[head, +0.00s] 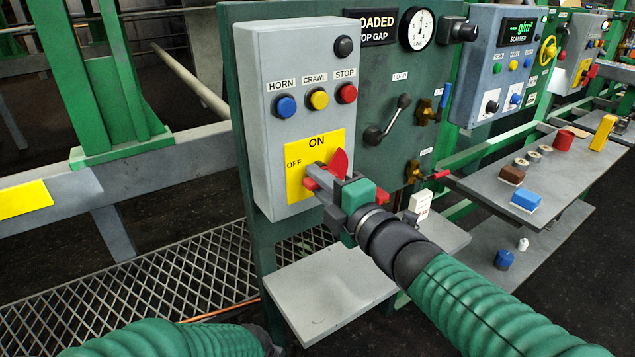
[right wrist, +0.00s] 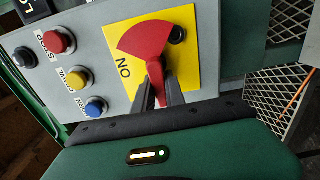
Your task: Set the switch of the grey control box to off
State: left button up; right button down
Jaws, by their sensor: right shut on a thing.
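The grey control box (head: 290,130) stands on a green panel in the head view. Its yellow plate (head: 297,193) has ON at the top and OFF at the left. The red switch (head: 339,163) sits on this plate, partly hidden by my right gripper (head: 322,181). In the right wrist view the switch (right wrist: 146,42) is a red fan shape with a narrow grip, and my right gripper (right wrist: 158,88) is shut on that grip. I cannot tell exactly which label the switch points to. My left arm shows at the bottom left, but its gripper is not visible.
Blue (head: 285,106), yellow (head: 318,99) and red (head: 346,93) buttons sit above the plate, with a black knob (head: 343,46) higher up. A lever (head: 386,122) is to the right. A grey shelf (head: 325,290) juts out below the box.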

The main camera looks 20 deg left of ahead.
jog(key=shift+f, duration=0.45)
jog(key=c, duration=1.4)
grip_release()
jog(key=shift+r, duration=0.1)
jog(key=shift+c, duration=0.2)
jog(key=shift+o, duration=0.3)
jog(key=shift+r, duration=0.1)
jog(key=shift+r, duration=0.1)
jog(key=p+v, duration=0.2)
jog(key=v, duration=1.5)
